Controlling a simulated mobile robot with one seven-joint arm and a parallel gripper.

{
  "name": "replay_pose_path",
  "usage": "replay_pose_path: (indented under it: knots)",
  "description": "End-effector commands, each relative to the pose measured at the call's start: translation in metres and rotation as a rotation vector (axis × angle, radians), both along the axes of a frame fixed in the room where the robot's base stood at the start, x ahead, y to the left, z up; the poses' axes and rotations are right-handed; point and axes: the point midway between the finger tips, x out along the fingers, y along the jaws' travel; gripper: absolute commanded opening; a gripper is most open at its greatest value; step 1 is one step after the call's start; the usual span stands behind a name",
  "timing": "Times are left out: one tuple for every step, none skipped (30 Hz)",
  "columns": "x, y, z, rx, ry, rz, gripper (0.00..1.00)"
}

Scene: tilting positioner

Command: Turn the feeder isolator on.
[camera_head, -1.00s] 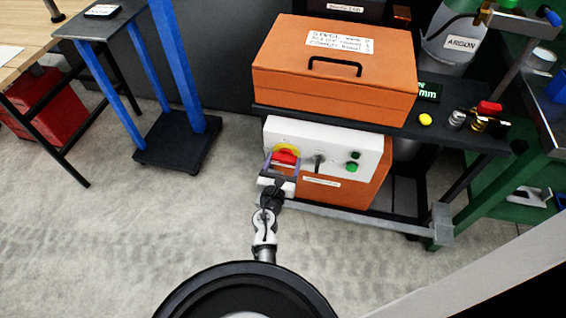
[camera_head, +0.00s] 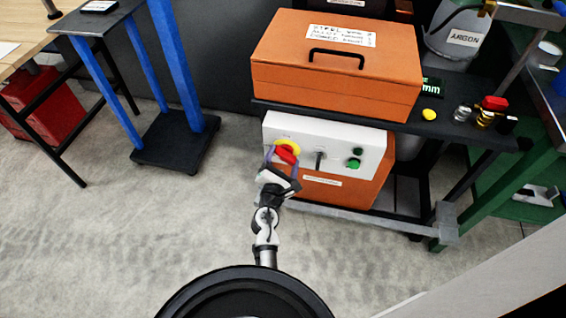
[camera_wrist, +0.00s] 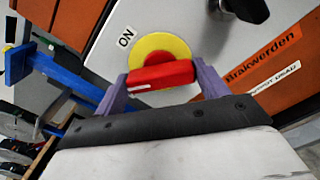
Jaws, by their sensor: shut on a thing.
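The feeder isolator is a red rotary handle (camera_wrist: 162,76) on a round yellow plate (camera_wrist: 150,48), at the left of a white panel (camera_head: 335,135) on an orange cabinet. An "ON" label (camera_wrist: 126,38) sits at the upper left of the plate. My gripper (camera_wrist: 160,84) is shut on the red handle, with a purple finger at each end of it. In the head view my gripper (camera_head: 283,162) is at the handle (camera_head: 287,153), which looks tilted there. The pointer mark on the handle is hard to read.
The panel also has a dark selector knob (camera_head: 319,161) and green buttons (camera_head: 354,163) to the right. An orange case (camera_head: 337,75) sits on the dark shelf above. A blue stand (camera_head: 178,65) is at the left. The floor in front is clear.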

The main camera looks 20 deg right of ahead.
Motion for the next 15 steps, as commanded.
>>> replay_pose_path:
  knots:
    - [0.0004, -0.0001, -0.0022, 0.036, -0.027, 0.0, 0.5]
    - [0.0004, -0.0002, -0.0025, 0.062, -0.044, 0.0, 0.5]
    - [0.0003, -0.0003, -0.0025, 0.092, -0.064, 0.0, 0.5]
    - [0.0003, -0.0003, -0.0024, 0.116, -0.081, 0.0, 0.5]
    - [0.0002, -0.0004, -0.0023, 0.139, -0.097, 0.0, 0.5]
    - [0.0002, -0.0005, -0.0025, 0.172, -0.119, 0.0, 0.5]
    - [0.0002, -0.0005, -0.0027, 0.194, -0.134, 0.0, 0.5]
    - [0.0001, -0.0006, -0.0029, 0.219, -0.151, 0.0, 0.5]
    - [0.0001, -0.0006, -0.0028, 0.25, -0.171, 0.0, 0.5]
    - [0.0002, -0.0007, -0.0026, 0.274, -0.188, 0.0, 0.5]
    - [0.0002, -0.0007, -0.0026, 0.297, -0.204, 0.0, 0.5]
    - [0.0001, -0.0007, -0.0028, 0.328, -0.225, 0.0, 0.5]
    - [0.0001, -0.0007, -0.0031, 0.352, -0.241, 0.0, 0.5]
    - [0.0001, -0.0007, -0.0031, 0.376, -0.257, 0.0, 0.5]
    - [0.0001, -0.0008, -0.003, 0.408, -0.279, 0.0, 0.5]
